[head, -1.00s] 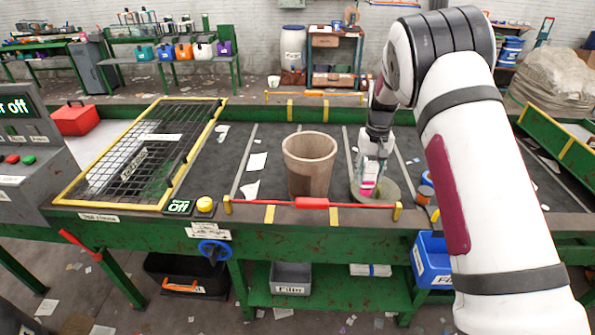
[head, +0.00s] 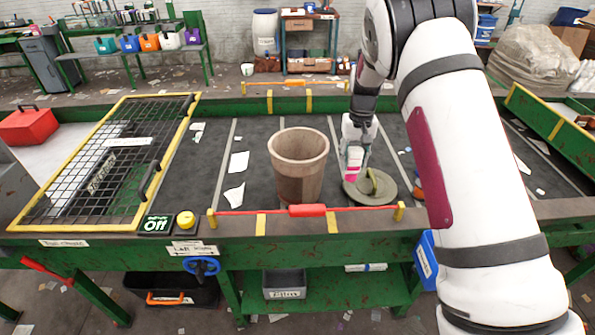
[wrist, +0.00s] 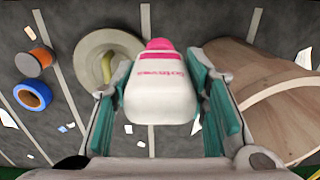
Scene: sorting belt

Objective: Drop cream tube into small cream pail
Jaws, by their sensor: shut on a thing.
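My gripper (wrist: 160,100) is shut on the cream tube (wrist: 158,92), a white tube with a pink cap and pink lettering. In the head view the tube (head: 353,160) hangs cap down over the belt, in front of or above a round grey lid (head: 352,197). A tall brownish-cream pail (head: 298,178) stands upright and open on the belt, just left of the tube; its floor is hidden. In the wrist view this pail (wrist: 270,95) is at the right, apart from the fingers. A smaller pale pail (head: 247,69) stands far back on the floor.
The round lid (wrist: 92,42) has a yellow handle. An orange-brown spool (wrist: 33,62) and a blue roll (wrist: 32,96) lie left of it. A red-handled bar (head: 308,211) runs along the belt's front edge. A yellow-framed mesh guard (head: 110,160) covers the left.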

